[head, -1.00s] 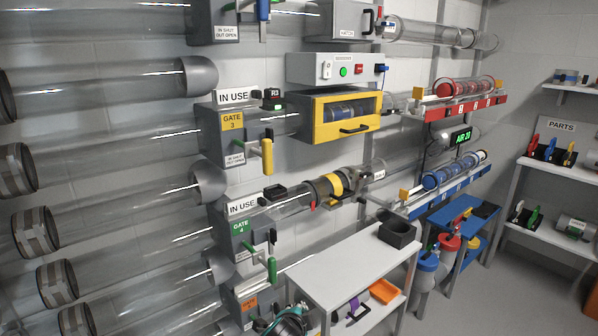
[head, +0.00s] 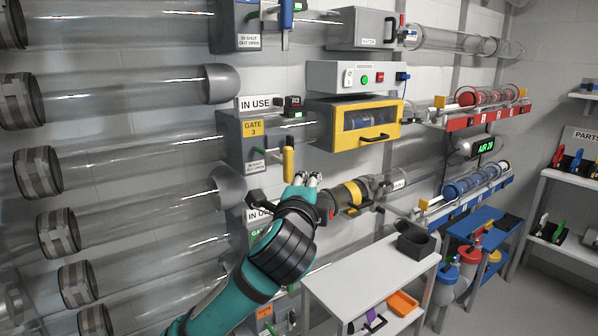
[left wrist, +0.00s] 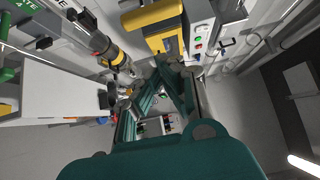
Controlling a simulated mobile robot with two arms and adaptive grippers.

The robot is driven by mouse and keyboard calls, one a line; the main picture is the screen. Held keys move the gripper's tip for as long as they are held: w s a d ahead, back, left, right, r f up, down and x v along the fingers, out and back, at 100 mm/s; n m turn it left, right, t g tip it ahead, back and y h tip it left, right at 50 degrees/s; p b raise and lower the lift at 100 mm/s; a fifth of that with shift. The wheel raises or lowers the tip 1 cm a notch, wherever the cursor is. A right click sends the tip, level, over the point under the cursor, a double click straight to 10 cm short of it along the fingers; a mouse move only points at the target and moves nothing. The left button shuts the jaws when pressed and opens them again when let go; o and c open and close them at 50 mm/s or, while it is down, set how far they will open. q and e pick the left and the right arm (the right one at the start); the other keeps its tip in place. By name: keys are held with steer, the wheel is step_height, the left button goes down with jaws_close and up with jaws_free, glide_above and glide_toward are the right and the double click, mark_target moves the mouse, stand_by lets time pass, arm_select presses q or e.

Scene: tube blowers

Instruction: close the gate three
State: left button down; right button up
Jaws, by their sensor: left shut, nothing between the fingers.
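Gate 3 is a grey box (head: 232,132) with a yellow "GATE 3" label (head: 253,128) and an "IN SHUT OUT OPEN" plate (head: 256,167), at centre left in the head view. Its yellow handle (head: 288,163) hangs upright at the box's right front, standing out from it. My left gripper (head: 307,179) is shut and empty, just below and right of the handle; I cannot tell whether they touch. My right gripper is not in view.
An "IN USE" sign (head: 259,103) and a small black R3 device (head: 291,103) sit above gate 3. A yellow-framed box (head: 321,126) is to the right. A clear pipe with a yellow-banded coupling (head: 352,193) runs close to my gripper. A white table (head: 365,275) stands below.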

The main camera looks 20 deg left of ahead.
mark_target(274, 161)
arm_select(q)
steer(key=w+a, duration=0.2)
steer(key=w, duration=0.1)
steer(key=w+a+p, duration=0.1)
steer(key=shift+w+a, duration=0.25)
steer(key=shift+w, duration=0.15)
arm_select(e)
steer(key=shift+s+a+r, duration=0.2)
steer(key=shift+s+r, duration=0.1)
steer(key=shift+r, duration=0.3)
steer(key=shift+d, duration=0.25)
arm_select(q)
steer(key=w+a+p, duration=0.1)
steer(key=w+a, duration=0.3)
steer(key=a, duration=0.1)
steer(key=w+a+p, duration=0.1)
steer(key=w+a, duration=0.1)
steer(key=shift+a+p, duration=0.3)
steer(key=shift+p, duration=0.05)
steer(key=shift+a, duration=0.15)
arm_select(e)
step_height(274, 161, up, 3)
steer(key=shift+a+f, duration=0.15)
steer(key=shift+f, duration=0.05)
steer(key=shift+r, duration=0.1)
